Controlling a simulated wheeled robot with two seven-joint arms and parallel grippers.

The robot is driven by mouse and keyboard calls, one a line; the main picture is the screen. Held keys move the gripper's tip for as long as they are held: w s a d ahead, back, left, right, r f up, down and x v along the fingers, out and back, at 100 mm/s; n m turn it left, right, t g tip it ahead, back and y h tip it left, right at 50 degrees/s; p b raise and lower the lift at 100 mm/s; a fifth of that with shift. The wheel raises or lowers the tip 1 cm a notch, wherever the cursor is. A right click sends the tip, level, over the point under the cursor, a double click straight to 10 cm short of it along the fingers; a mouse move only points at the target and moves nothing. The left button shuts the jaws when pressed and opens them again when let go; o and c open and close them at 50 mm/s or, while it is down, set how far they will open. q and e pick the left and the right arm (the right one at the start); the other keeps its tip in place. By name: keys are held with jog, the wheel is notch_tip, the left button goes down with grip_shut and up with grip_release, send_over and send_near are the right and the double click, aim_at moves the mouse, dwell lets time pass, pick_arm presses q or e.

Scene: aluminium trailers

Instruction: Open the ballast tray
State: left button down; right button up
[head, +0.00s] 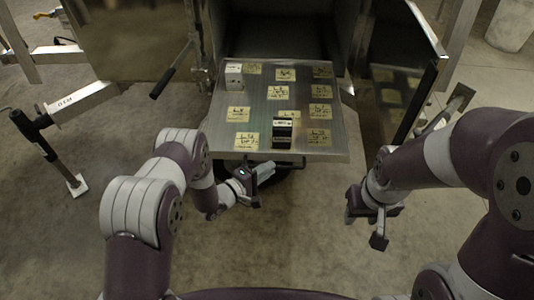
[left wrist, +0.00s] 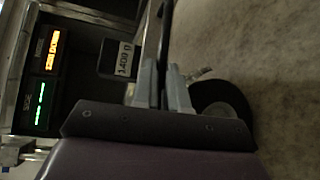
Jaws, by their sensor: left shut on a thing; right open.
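The ballast tray (head: 345,140) is a flat metal sheet with several yellow handwritten labels. It extends out of the open trailer compartment toward me. A white block (head: 234,75) stands at its far left corner and a black block (head: 282,135) near its front edge. My left gripper (head: 264,171) is just under the tray's front edge, where the grip is partly hidden. In the left wrist view, its grey fingers (left wrist: 163,88) are closed on a thin dark edge or bar (left wrist: 165,42) at the tray front. My right gripper (head: 372,222) is open and empty, right of the tray.
An open door (head: 400,90) stands right of the tray. A lever with a black grip (head: 165,82) hangs at the left. A jack stand (head: 62,145) is further left. The wrist view shows yellow and green displays (left wrist: 45,80). Concrete floor in front is clear.

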pick_arm(q)
jog(key=s+p, duration=0.1)
jog(key=s, duration=0.3)
jog(key=shift+s+f, duration=0.15)
jog(key=shift+s, duration=0.05)
jog(key=c, duration=1.4)
grip_release()
jog(key=shift+s, duration=0.15)
jog(key=shift+c, duration=0.2)
jog(key=p+v, duration=0.2)
jog(key=v, duration=1)
jog(key=shift+s+a+r, duration=0.2)
jog(key=shift+s+a, duration=0.05)
jog(key=shift+a, duration=0.05)
